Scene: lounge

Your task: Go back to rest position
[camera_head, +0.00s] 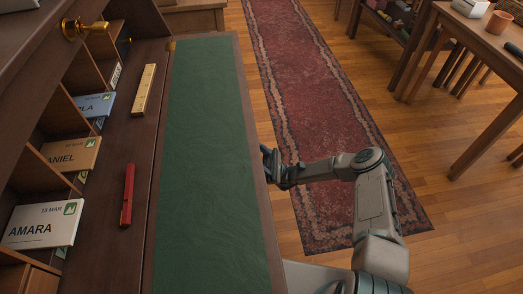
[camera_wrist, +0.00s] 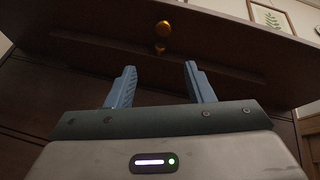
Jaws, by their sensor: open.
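My gripper (camera_head: 268,165) is at the right edge of the desk's green writing surface (camera_head: 205,150), over or just beside that edge; the exact gap cannot be told. In the wrist view my gripper (camera_wrist: 160,84) shows two blue-grey fingers spread apart with nothing between them. Beyond the fingers is dark wood of the desk (camera_wrist: 110,45) with a brass knob (camera_wrist: 163,28). My arm reaches in from the lower right.
Pigeonholes at left hold envelopes, including one marked AMARA (camera_head: 42,226). A red pen-like object (camera_head: 127,195) and a wooden ruler-like bar (camera_head: 144,90) lie on the desk. A red rug (camera_head: 320,95) covers the floor at right. A wooden table (camera_head: 480,40) stands upper right.

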